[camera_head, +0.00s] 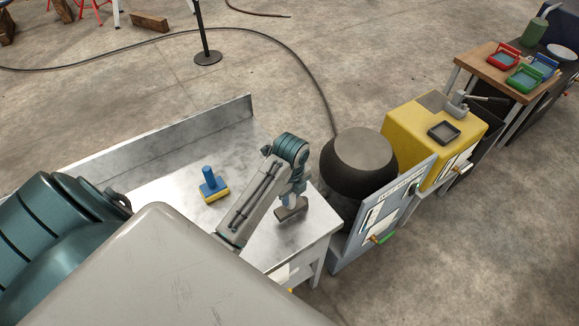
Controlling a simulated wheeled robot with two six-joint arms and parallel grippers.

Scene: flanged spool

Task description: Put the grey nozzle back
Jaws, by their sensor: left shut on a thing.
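My left arm reaches over the metal worktable (165,195) and its gripper (291,198) points down near the table's right end. The gripper is shut on the grey nozzle (291,214), a piece with a flat, dark grey foot. The upper part of the nozzle is hidden by the gripper. I cannot tell whether its foot touches the tabletop or hangs just above it. A blue nozzle (210,183) with a yellow base stands upright on the table to the left of the gripper. My right gripper is not in view.
A raised metal edge (170,140) runs along the table's back. A dark round drum (358,170) and a grey panel (385,215) stand close to the right. Beyond is a yellow box (415,135) with a small dark tray (443,131). Tabletop around the blue nozzle is clear.

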